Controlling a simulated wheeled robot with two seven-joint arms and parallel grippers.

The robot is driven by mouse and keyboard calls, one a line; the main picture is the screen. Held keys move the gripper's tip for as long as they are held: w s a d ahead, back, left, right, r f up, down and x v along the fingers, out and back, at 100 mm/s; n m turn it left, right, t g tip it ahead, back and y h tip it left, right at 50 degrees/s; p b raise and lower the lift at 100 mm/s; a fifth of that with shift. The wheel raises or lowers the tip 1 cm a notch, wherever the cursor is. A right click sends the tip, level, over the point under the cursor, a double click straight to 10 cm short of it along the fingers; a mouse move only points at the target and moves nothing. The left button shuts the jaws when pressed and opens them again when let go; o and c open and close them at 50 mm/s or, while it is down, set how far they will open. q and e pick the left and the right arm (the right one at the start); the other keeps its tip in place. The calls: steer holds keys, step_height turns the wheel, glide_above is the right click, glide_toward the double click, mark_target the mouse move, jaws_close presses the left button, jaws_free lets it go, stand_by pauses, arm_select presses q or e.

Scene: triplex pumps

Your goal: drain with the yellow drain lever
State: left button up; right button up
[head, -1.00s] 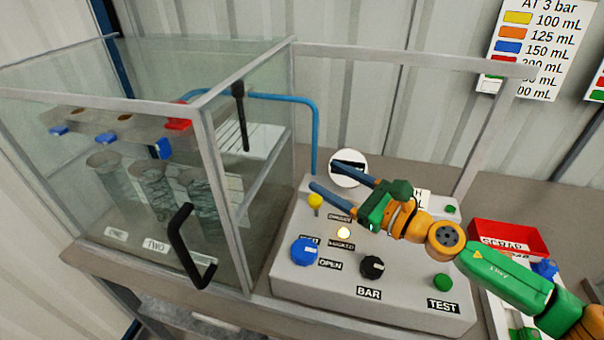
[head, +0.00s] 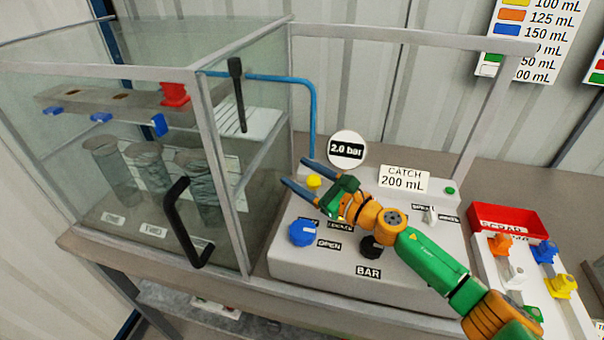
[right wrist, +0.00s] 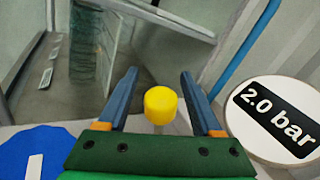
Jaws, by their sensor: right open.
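The yellow drain lever (head: 314,181) stands on the grey control panel (head: 350,272), between the blue knob and the round gauge. In the right wrist view its yellow knob (right wrist: 160,105) sits between the two blue fingers. My right gripper (head: 294,174) is open around or just above the knob; I see a gap on both sides, and the knob is not gripped. My left gripper is not in view.
The round gauge (head: 346,149) reads 2.0 bar. A sign (head: 403,179) reads CATCH 200 mL. The blue knob (head: 303,233) and black BAR knob (head: 371,247) are close by. The glass cabinet (head: 232,190) with its black handle (head: 180,225) stands left. A red scrap bin (head: 508,225) lies right.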

jaws_close()
stand_by(1.4)
